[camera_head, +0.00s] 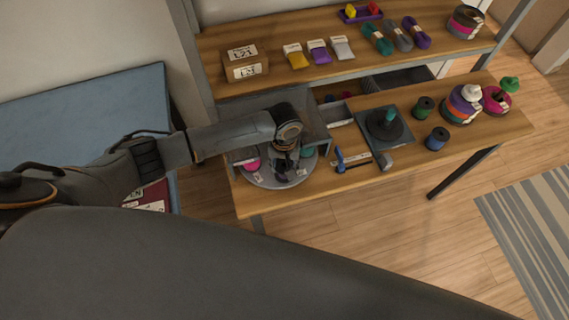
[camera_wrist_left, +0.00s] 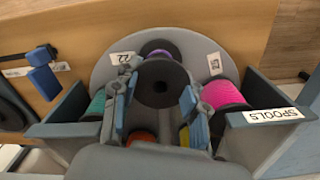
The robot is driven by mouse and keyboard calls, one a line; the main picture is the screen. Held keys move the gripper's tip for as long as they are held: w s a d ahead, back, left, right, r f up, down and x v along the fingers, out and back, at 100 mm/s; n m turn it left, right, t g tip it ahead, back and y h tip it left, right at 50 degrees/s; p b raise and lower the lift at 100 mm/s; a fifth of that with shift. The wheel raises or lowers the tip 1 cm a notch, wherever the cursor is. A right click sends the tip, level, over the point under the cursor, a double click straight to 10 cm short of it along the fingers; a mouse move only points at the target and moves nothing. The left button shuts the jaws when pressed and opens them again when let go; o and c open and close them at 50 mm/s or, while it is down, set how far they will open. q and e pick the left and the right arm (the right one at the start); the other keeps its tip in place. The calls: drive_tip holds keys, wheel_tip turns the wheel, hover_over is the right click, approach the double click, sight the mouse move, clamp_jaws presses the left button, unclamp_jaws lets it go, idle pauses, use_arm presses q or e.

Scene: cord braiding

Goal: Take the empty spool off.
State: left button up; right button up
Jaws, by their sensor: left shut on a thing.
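A black-flanged spool (camera_wrist_left: 160,80) sits between the fingers of my left gripper (camera_wrist_left: 156,108) in the left wrist view. The flange faces the camera and no thread shows on it; its lower side is hidden. In the head view my left gripper (camera_head: 285,170) points down over a round grey disc (camera_head: 268,181), shut on the spool, which is mostly hidden there. The disc (camera_wrist_left: 104,72) also shows in the wrist view. Whether the spool touches the disc I cannot tell. My right gripper is not in view.
Around the held spool are a pink spool (camera_wrist_left: 223,94), a teal spool (camera_wrist_left: 95,105) and a purple spool (camera_wrist_left: 157,47). A grey holder labelled SPOOLS (camera_wrist_left: 275,115) walls them in. A blue-handled tool (camera_head: 340,159) and a black stand (camera_head: 384,128) are to the right on the bench.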

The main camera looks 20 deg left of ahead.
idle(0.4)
use_arm(q)
drive_tip(key=shift+r, duration=0.2)
drive_tip(key=shift+r+p, duration=1.55)
drive_tip(key=shift+p, duration=0.15)
drive_tip(key=shift+r, duration=1.35)
